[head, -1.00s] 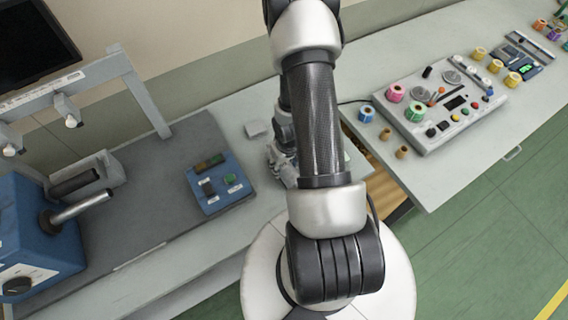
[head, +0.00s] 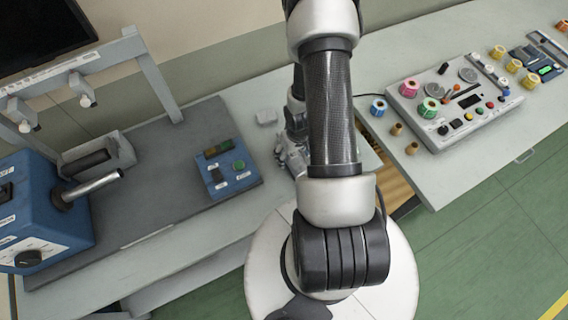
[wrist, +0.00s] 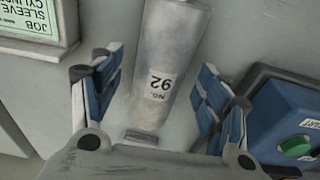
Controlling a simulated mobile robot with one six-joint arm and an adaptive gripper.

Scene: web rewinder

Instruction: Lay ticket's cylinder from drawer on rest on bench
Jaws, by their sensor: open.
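A grey metal cylinder with a white label reading "NO. 92" (wrist: 172,50) lies between the fingers of my gripper (wrist: 153,70) in the wrist view. The fingers, with blue pads, are open on both sides of it, with gaps visible. A small grey block (wrist: 141,136) shows at its near end; I cannot tell whether it is part of a rest. A green ticket (wrist: 28,18) reading "JOB", "SLEEVE" and "CYLIN..." is at the upper left, partly cut off. In the head view my gripper (head: 290,157) is low over the bench (head: 245,112), and my arm hides the cylinder.
A blue control box with a green button (head: 225,176) stands close to the gripper; it also shows in the wrist view (wrist: 285,120). A blue machine with a metal shaft (head: 45,215) is at left. A grey panel with coloured rolls (head: 455,100) is at right, above an open wooden drawer (head: 395,185).

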